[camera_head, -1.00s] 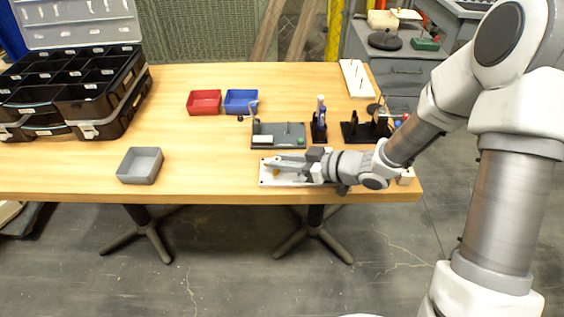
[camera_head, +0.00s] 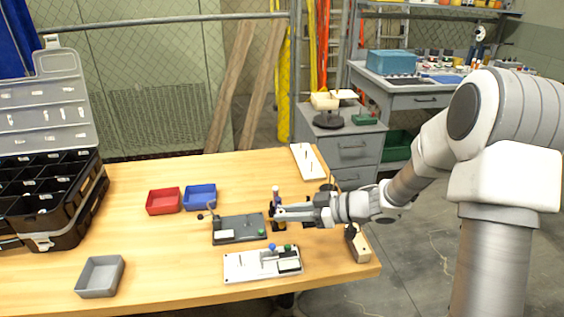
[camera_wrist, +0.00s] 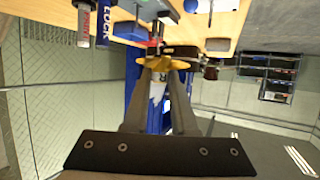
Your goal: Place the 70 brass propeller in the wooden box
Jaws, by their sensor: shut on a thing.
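My gripper (camera_head: 279,213) is shut on a brass propeller (camera_wrist: 163,63), which shows gold between the fingertips in the wrist view. In the head view the propeller is too small to make out clearly. My gripper is above the right part of the table, behind the white plate (camera_head: 240,268) and right of the dark grey board (camera_head: 238,232). I cannot clearly identify a wooden box. A small pale wooden block-like thing (camera_head: 359,250) stands at the table's right edge, and its inside is not visible.
Red (camera_head: 164,201) and blue (camera_head: 200,197) bins stand mid-table, a grey tray (camera_head: 100,277) at front left. A black compartment case (camera_head: 58,222) fills the left. A white pegged board (camera_head: 308,162) lies at the back right. The table's middle left is clear.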

